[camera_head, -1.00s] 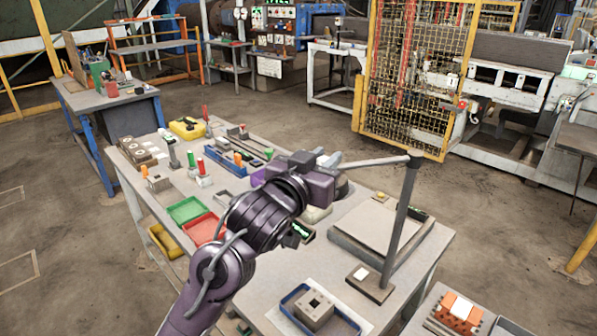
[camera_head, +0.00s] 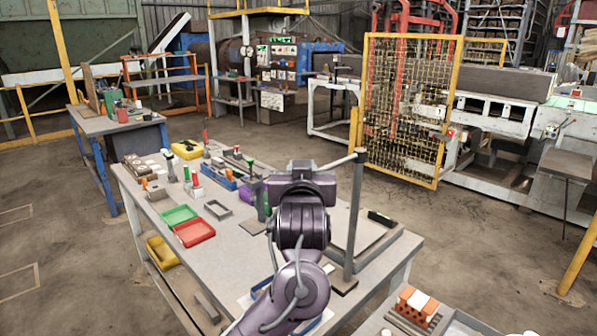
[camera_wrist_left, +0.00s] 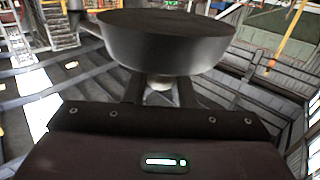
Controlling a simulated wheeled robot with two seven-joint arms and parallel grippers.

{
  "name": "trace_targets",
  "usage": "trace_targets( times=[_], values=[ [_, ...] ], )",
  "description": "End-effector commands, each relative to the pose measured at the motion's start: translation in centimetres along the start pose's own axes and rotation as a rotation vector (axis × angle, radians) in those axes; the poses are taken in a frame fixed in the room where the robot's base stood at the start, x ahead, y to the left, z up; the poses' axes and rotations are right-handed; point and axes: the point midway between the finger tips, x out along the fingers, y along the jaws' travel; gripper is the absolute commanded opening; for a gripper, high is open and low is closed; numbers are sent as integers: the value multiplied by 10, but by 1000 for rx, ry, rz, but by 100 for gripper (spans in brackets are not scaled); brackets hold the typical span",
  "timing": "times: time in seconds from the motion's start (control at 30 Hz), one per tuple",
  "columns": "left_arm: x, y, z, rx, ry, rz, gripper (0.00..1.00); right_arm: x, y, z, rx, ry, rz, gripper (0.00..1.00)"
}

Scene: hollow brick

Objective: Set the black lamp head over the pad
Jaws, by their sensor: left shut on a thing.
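My left gripper (camera_head: 308,165) is over the near part of the workbench, its fingertips hidden in the head view. In the left wrist view the gripper (camera_wrist_left: 160,90) is shut on the short stem of the black lamp head (camera_wrist_left: 165,42), a wide round dark dish. The lamp's thin arm (camera_head: 338,161) runs from my gripper to the top of an upright grey post (camera_head: 354,210). A pale flat square (camera_head: 369,229), which may be the pad, lies beside the post inside a grey frame, partly hidden by the post and my arm. My right gripper is out of view.
A green tray (camera_head: 180,216) and a red tray (camera_head: 194,231) lie left on the bench. A yellow case (camera_head: 187,150) and several small parts stand behind. An orange brick (camera_head: 417,305) sits on a surface at lower right.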

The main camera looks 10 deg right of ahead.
Motion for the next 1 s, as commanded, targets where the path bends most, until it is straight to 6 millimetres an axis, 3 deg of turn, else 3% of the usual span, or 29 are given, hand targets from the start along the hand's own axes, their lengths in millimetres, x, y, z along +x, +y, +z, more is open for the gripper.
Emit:
trace_targets(
  times=[0.37, 0.4, 0.5, 0.8, 1.0],
  values=[
    [-1, 2, -2, 1, 4, 3, 0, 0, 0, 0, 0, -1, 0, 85],
    [-1, 2, -1, 1, 4, 3, 28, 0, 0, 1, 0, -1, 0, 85],
    [-1, 2, -1, 1, 3, 2, 40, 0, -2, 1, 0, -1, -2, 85],
    [-2, 2, 0, 1, 2, 1, 40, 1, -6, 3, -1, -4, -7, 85],
    [-29, 2, 3, 0, 3, 4, 40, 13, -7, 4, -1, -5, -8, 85]
  ],
)
